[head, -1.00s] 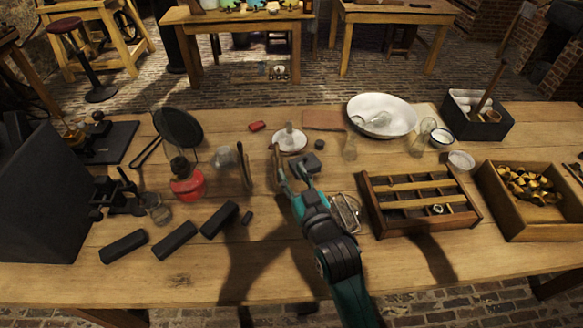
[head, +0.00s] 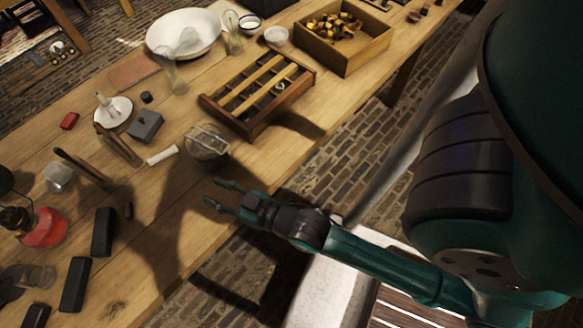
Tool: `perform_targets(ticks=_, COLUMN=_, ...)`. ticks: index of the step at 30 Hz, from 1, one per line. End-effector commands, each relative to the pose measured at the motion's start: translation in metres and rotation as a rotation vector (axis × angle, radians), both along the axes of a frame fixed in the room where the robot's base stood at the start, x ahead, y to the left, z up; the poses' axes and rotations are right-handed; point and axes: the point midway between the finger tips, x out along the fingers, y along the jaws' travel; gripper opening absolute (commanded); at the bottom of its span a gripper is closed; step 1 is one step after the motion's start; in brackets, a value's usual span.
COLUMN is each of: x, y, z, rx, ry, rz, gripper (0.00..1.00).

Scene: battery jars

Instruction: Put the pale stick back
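A short pale stick (head: 162,155) lies flat on the wooden table, just left of a round glass jar (head: 206,142) with metal across its top. My gripper (head: 212,191) is open and empty, to the lower right of the stick and clear of it, by the table's front edge. Its two fingers are apart, pointing left. A compartmented wooden rack (head: 283,108) with slats across it stands right of the jar. Its inside is partly hidden by the slats.
A grey block (head: 145,125) and a white dish (head: 112,113) with an upright glass piece stand behind the stick. Brown bars, black blocks (head: 103,232) and a red lamp (head: 43,228) are to the left. A wooden crate (head: 355,55) of brass pieces is at the back right.

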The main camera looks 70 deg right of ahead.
Motion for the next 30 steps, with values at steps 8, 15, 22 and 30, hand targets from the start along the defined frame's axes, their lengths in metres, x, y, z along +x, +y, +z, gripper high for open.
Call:
perform_targets(ticks=8, x=-0.102, y=0.0, z=-0.014, rx=0.0, ry=0.069, rz=0.0, gripper=0.38)
perform_targets(ticks=15, x=-0.178, y=0.0, z=-0.005, rx=0.0, ry=0.119, rz=0.0, gripper=0.38)
perform_targets(ticks=22, x=-0.22, y=0.0, z=0.009, rx=0.0, ry=0.148, rz=0.0, gripper=0.38)
perform_targets(ticks=30, x=-0.229, y=0.0, z=0.013, rx=0.0, ry=0.153, rz=0.0, gripper=0.38)
